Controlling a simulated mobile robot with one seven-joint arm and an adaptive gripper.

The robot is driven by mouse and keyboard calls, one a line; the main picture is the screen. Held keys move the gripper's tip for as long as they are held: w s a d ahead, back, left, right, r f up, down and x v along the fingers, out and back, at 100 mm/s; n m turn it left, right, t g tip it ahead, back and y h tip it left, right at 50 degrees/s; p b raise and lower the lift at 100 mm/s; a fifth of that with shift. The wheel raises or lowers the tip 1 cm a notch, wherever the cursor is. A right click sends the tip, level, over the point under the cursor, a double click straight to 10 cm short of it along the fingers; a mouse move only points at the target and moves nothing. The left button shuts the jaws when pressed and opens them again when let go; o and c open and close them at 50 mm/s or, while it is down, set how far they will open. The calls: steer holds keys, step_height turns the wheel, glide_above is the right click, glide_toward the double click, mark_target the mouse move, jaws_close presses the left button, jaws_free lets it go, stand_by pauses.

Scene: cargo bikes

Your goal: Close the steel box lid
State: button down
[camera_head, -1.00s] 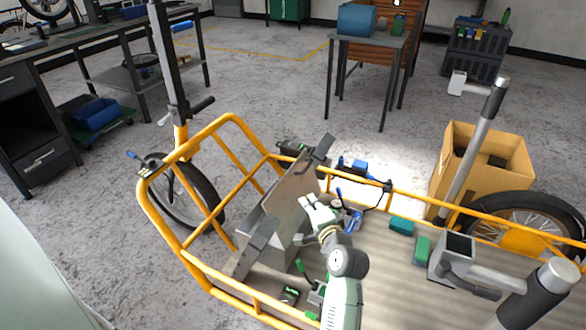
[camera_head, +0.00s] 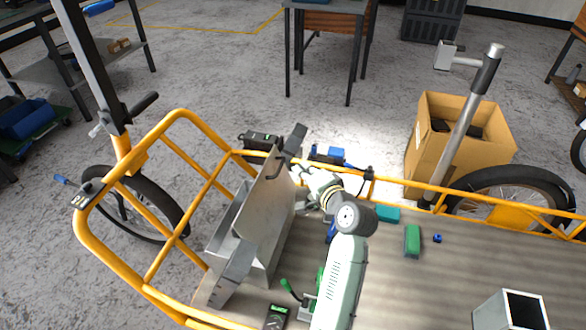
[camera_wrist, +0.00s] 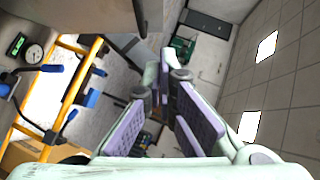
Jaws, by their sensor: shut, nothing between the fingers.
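The steel box (camera_head: 262,258) stands in the front of the yellow-framed cargo bike bed. Its lid (camera_head: 268,200) is up, standing steeply on edge and tilted. My gripper (camera_head: 308,178) is just right of the lid's upper part, near its right edge; the arm comes up from the bottom of the view. I cannot tell whether the fingers touch the lid. In the wrist view my gripper (camera_wrist: 166,85) has its fingertips close together with nothing between them. A grey plate, likely the lid (camera_wrist: 80,18), fills that view's upper left.
The yellow rail (camera_head: 385,180) runs behind my arm. A green block (camera_head: 412,240) and a teal block (camera_head: 387,213) lie on the bed to the right. A cardboard box (camera_head: 450,140) stands beyond the rail. A green-handled tool (camera_head: 292,292) lies by my forearm.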

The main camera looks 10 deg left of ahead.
mark_target(270, 155)
steer(key=w+a+f+b, duration=0.1)
steer(key=w+a, duration=0.1)
steer(key=a, duration=0.1)
steer(key=w+a+f+b, duration=0.1)
steer(key=a+b, duration=0.1)
steer(key=w+a+f+b, duration=0.1)
steer(key=w+a, duration=0.1)
steer(key=a, duration=0.1)
steer(key=shift+w+a+f, duration=0.25)
steer(key=shift+w+a, duration=0.05)
steer(key=shift+w, duration=0.05)
steer(key=shift+a, duration=0.15)
steer(key=shift+a+r+p, duration=0.15)
steer(key=shift+a+p, duration=0.4)
steer(key=shift+p, duration=0.1)
steer(key=a+f+n+g+h+p, duration=0.1)
steer(key=a+f+n+h+p, duration=0.2)
steer(key=a+p, duration=0.4)
steer(key=shift+w+a+f+g+h, duration=0.15)
steer(key=shift+a+f+g+h, duration=0.15)
steer(key=shift+a+f+h, duration=0.65)
